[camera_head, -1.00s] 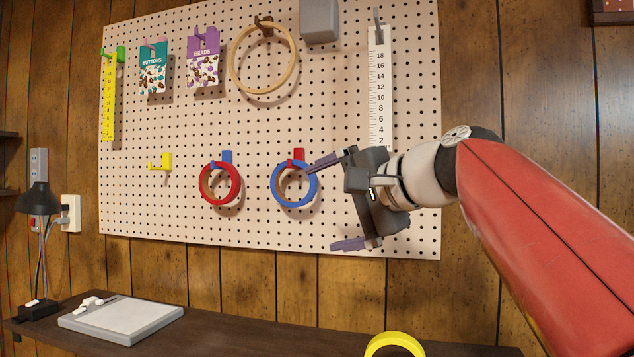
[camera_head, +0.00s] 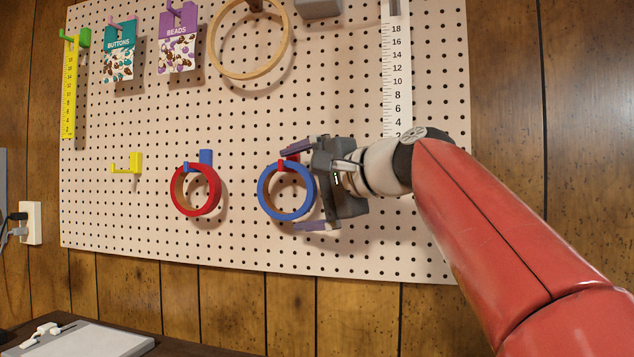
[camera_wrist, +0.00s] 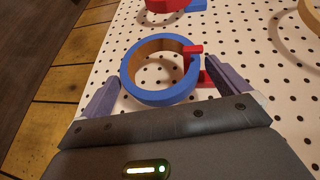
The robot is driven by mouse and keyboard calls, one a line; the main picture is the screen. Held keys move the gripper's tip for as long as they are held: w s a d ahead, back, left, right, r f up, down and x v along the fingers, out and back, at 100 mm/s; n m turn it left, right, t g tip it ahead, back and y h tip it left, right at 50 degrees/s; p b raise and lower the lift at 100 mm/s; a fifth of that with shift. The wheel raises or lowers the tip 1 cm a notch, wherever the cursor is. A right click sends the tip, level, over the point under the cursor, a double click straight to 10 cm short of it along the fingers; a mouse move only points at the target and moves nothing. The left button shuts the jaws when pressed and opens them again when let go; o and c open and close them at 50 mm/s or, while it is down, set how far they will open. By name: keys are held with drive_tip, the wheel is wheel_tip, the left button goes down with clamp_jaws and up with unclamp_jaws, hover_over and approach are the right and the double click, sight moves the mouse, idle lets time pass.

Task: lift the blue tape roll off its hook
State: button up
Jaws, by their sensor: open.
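The blue tape roll (camera_head: 265,204) hangs on a red hook (camera_head: 281,163) on the pegboard. In the wrist view the blue roll (camera_wrist: 130,84) hangs with the red hook (camera_wrist: 193,49) through its ring. My gripper (camera_head: 305,186) is open, just right of the roll in the head view, one finger near its top and the other below its lower right. In the wrist view my fingers (camera_wrist: 158,88) stand on either side of the roll's near part. I cannot tell whether either finger touches it.
A red tape roll (camera_head: 175,199) hangs on a blue hook (camera_head: 206,157) to the left. An empty yellow hook (camera_head: 133,163) is farther left. A wooden hoop (camera_head: 222,68) and a ruler (camera_head: 397,80) hang above on the pegboard (camera_head: 330,90).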

sight(286, 178)
drive_tip(key=shift+x, duration=1.8)
drive_tip(key=c, duration=0.8)
drive_tip(key=shift+r+p, duration=1.1)
drive_tip(key=shift+p, duration=0.25)
drive_tip(key=shift+s, duration=0.1)
drive_tip(key=s+a+b, duration=0.2)
drive_tip(key=s+a, duration=0.1)
drive_tip(key=s, duration=0.6)
drive_tip(key=shift+a, duration=0.2)
drive_tip(key=shift+s, duration=0.15)
